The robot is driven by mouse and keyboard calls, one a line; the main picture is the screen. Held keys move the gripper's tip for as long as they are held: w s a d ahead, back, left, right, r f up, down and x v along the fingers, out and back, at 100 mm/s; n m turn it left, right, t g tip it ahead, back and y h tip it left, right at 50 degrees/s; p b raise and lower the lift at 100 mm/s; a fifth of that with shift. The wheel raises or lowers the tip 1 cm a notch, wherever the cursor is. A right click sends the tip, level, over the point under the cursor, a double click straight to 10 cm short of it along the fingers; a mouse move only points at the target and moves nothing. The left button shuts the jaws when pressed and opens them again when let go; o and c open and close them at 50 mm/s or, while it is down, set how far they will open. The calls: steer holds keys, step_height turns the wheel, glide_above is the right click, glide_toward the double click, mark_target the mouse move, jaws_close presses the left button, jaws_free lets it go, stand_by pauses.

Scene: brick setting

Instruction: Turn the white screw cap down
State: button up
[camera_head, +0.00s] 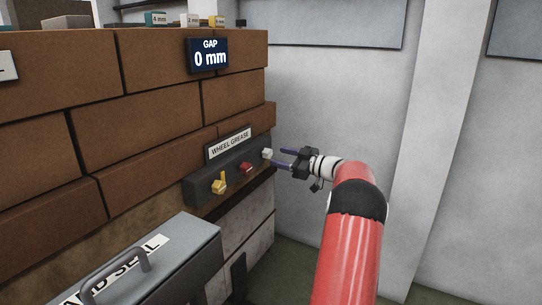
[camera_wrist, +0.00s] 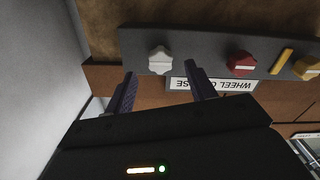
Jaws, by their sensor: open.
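The white screw cap (camera_head: 267,153) is at the right end of a dark grey panel (camera_head: 207,176) labelled "WHEEL GREASE". In the wrist view the white cap (camera_wrist: 160,60) has a lobed edge and sits just beyond my fingertips, roughly between their lines. My gripper (camera_head: 279,158) reaches in from the right with its two dark purple fingers spread apart. In the wrist view my gripper (camera_wrist: 160,70) is open and empty, and its fingers seem not to touch the cap.
A red knob (camera_head: 246,168) and a yellow knob (camera_head: 219,186) sit on the same panel. A display (camera_head: 208,55) reads "GAP 0 mm". A grey box (camera_head: 190,246) with a handle stands in front at the lower left. Free room lies right of the brick wall.

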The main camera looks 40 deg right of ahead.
mark_target(270, 154)
steer(key=shift+x, duration=1.75)
steer(key=c, duration=1)
